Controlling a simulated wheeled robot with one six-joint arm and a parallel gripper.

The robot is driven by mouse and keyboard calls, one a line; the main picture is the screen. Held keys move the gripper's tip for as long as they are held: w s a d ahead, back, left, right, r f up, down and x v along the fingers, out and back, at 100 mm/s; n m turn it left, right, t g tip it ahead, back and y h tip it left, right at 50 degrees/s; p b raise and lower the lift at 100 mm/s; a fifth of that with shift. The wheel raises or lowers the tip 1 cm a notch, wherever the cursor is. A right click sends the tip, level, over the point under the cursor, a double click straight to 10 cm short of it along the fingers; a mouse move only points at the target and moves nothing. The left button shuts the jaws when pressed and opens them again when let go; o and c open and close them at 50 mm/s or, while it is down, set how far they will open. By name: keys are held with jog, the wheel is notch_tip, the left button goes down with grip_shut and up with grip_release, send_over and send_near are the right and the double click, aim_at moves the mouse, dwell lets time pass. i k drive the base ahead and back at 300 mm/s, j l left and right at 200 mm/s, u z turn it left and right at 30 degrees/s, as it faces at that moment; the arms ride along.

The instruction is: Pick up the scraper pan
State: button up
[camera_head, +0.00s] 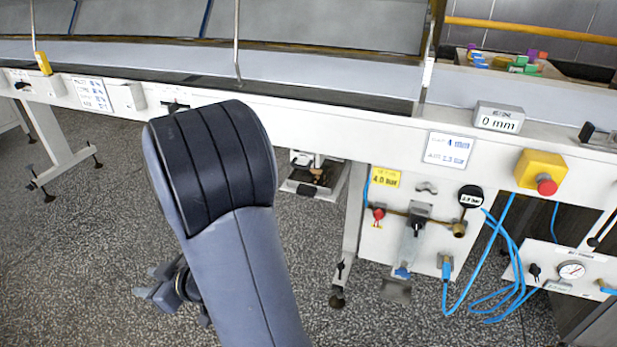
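A small pale metal pan-like tray (299,188) with brown residue shows under the machine, just right of my arm; it may be the scraper pan. My arm hides part of the area at its left, and its full shape is too small to tell. My gripper (142,281) is low over the floor at the left of my arm, well apart from the tray. Its fingers point left and look spread, with nothing visible between them. My forearm hides part of the gripper.
The white machine frame (330,139) with its conveyor crosses the view above the tray. A machine leg (352,225) stands right of the tray. A valve panel and blue hoses (490,270) hang further right.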

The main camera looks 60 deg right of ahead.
aim_at(323, 180)
jog(key=z, duration=0.45)
jog(key=i+z, duration=0.1)
jog(key=z, duration=0.4)
jog(key=j+z, duration=0.1)
jog(key=z, duration=0.85)
jog(key=i+j+z, duration=0.1)
jog(key=j+z, duration=0.3)
jog(key=i+j+z, duration=0.1)
jog(key=j+z, duration=0.7)
jog(key=j, duration=0.15)
jog(key=k+j, duration=0.1)
jog(key=j, duration=0.55)
jog(key=z, duration=0.05)
